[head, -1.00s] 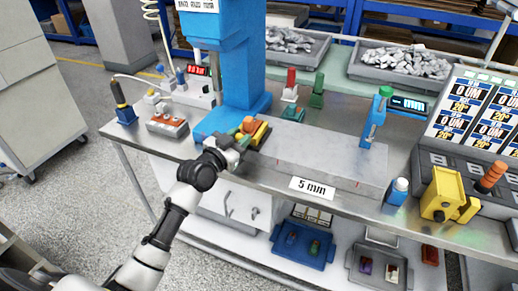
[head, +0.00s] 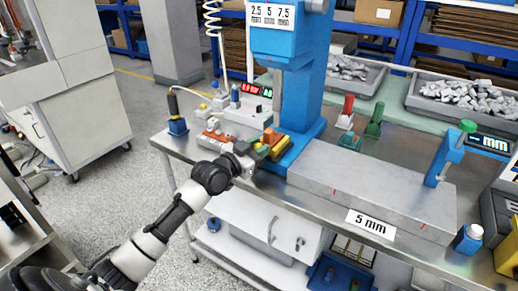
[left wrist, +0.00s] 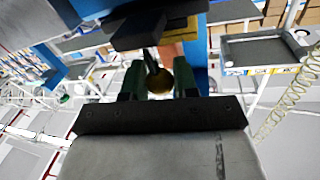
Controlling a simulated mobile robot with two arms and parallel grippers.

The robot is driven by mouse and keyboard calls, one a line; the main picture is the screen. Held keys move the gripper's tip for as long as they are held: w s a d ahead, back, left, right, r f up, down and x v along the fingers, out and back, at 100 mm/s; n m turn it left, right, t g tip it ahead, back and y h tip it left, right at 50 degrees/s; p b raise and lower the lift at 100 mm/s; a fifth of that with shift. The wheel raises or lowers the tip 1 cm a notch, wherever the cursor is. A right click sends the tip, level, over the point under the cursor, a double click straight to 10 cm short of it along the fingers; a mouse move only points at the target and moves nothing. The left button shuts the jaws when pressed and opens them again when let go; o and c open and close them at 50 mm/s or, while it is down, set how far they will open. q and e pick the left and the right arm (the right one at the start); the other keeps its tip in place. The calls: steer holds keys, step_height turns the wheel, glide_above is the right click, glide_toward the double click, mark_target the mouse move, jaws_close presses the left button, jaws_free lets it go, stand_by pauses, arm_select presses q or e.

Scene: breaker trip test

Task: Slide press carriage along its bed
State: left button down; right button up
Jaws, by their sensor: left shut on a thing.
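The press carriage (head: 272,144), a small yellow, green and orange block, sits at the foot of the blue press (head: 303,95), at the left end of the grey steel block (head: 375,190) labelled 5 mm. My left gripper (head: 246,160) reaches it from the front left and touches its near side. In the left wrist view, the dark green fingers (left wrist: 159,82) are on either side of a round brownish-yellow knob (left wrist: 160,80), shut on it. The carriage's underside and the bed beneath it are hidden. My right gripper is not in view.
A switch box with orange-red tops (head: 214,139) stands close left of the carriage. A red-lit display box (head: 247,105) stands behind. Red (head: 347,108) and green (head: 375,120) upright pieces stand right of the press. A blue clamp-like stand (head: 445,158) is on the steel block.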

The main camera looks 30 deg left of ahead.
arm_select(q)
steer(key=shift+a+r, duration=0.1)
steer(key=shift+a, duration=0.1)
steer(key=c, duration=1.2)
jaws_free()
steer(key=o, duration=0.3)
steer(key=shift+a, duration=0.2)
steer(key=shift+o, duration=0.2)
steer(key=shift+s+d, duration=0.1)
steer(key=shift+s+f, duration=0.2)
steer(key=shift+s, duration=0.05)
steer(key=b+v, duration=0.1)
steer(key=v, duration=0.9)
steer(key=shift+r, duration=0.1)
